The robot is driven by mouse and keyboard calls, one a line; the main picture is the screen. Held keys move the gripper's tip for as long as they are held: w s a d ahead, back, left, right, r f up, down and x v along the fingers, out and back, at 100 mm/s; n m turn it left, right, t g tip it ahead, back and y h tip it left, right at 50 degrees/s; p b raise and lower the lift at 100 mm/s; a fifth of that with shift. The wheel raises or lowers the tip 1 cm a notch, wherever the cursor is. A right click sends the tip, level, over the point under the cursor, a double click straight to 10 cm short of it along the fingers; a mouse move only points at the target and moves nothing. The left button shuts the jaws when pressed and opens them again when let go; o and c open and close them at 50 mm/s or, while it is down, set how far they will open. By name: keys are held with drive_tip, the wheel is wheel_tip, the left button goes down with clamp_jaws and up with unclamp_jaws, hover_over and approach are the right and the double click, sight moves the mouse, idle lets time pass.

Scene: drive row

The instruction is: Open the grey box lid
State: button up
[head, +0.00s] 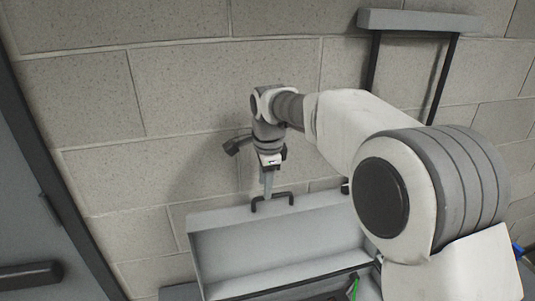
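The grey box lid (280,248) stands raised, with its hollow inner side and side walls facing me. A black bar handle (272,199) is at its upper edge. Below the lid, part of the dark box interior (335,294) shows at the bottom of the picture, so the box is open. My gripper (268,190) points down, with its fingertips right beside the handle's left part. I cannot tell whether they touch it, or whether the fingers are open or shut. The rest of the box is cut off below or hidden by my arm.
A block wall (90,100) stands close behind the lid. A grey ledge on black posts (418,20) is at the upper right. A grey door with a dark handle (30,274) is at the left. A green strip (354,289) shows by the box opening.

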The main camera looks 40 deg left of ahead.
wheel_tip(320, 180, up, 14)
drive_tip(key=s+d, duration=0.1)
drive_tip(key=d, duration=0.1)
drive_tip(key=shift+s+f, duration=0.25)
drive_tip(key=shift+s, duration=0.1)
drive_tip(key=shift+d, duration=0.2)
